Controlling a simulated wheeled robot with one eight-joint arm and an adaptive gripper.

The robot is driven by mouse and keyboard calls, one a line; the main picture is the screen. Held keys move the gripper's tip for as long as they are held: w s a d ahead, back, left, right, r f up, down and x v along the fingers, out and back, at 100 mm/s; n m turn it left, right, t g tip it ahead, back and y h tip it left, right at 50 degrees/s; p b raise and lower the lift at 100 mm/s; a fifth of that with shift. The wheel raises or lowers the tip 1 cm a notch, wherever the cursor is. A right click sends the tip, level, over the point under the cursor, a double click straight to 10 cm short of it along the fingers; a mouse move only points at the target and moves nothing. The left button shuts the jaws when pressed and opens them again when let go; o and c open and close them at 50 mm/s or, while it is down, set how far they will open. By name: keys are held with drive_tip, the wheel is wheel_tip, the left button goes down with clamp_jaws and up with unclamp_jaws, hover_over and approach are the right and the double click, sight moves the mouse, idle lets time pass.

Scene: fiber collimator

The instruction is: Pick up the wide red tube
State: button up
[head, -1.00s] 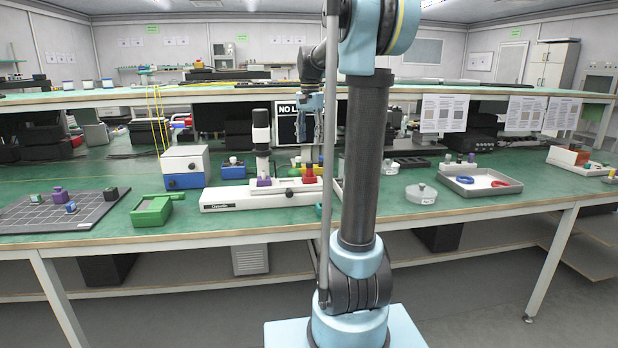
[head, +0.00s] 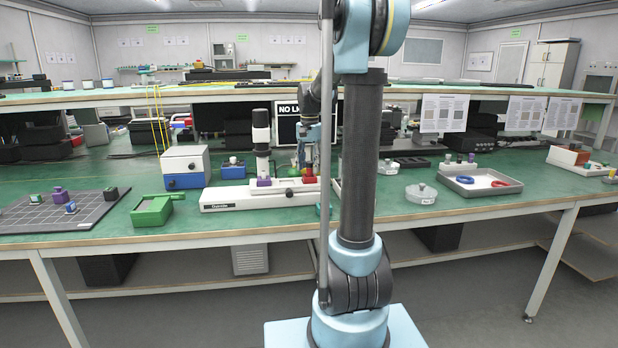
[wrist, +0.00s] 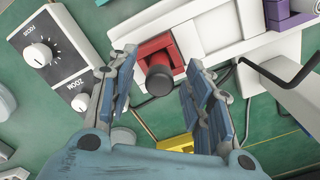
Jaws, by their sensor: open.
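In the head view the red part (head: 309,180) is at the right of the long white base (head: 258,196) on the bench. My gripper (wrist: 157,66) is open, with one blue-padded finger on each side of the tube. No clear contact shows. In the head view my gripper (head: 308,163) is just above the red part and partly hides it.
A tall white and black tube (head: 261,140) stands in a purple holder left of my gripper. A control box with knobs (wrist: 50,50) is close by in the wrist view. A sign (head: 287,130) stands behind.

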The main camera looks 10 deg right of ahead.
clamp_jaws()
idle(0.4)
